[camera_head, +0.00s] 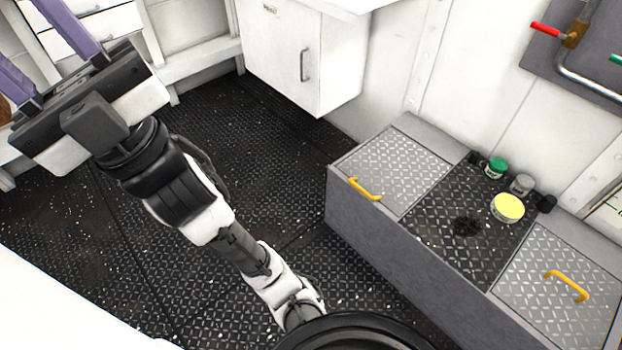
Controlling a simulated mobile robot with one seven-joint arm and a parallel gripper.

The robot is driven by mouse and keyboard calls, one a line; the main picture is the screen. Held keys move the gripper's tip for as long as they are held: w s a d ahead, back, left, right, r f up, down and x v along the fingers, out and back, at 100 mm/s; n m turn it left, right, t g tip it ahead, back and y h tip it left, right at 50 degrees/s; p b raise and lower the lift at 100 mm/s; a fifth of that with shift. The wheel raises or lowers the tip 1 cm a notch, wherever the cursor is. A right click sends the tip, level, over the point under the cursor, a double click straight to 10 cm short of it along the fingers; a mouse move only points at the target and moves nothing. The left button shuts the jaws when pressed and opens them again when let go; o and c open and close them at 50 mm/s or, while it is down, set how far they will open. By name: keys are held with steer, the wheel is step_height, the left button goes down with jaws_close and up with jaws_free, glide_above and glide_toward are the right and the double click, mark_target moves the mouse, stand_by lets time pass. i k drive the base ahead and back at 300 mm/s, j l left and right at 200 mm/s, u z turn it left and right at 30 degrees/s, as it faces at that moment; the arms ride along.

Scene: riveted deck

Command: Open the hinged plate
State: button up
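A grey bench-like box (375,235) stands at the right. Two light metal tread plates lie flat in its top. The left plate (405,160) has a yellow handle (365,189) at its front edge. The right plate (545,310) has a yellow handle (567,286) near its middle. Between them is a dark tread panel (440,215), also flat. I cannot tell which one is hinged. My gripper (22,42) is at the upper left, far from the box. Its purple fingers are wide apart, with nothing seen between them; their tips reach the picture edge.
Pipes with a red lever (546,28) are upper right. The tread floor (255,150) is clear.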

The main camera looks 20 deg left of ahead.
mark_target(393, 170)
steer(key=u, duration=0.25)
steer(key=i+j+z, duration=0.35)
steer(key=i+j, duration=0.15)
steer(key=j, duration=0.2)
steer(key=i+j+z, duration=0.15)
steer(key=i+j, duration=0.1)
steer(key=j, duration=0.1)
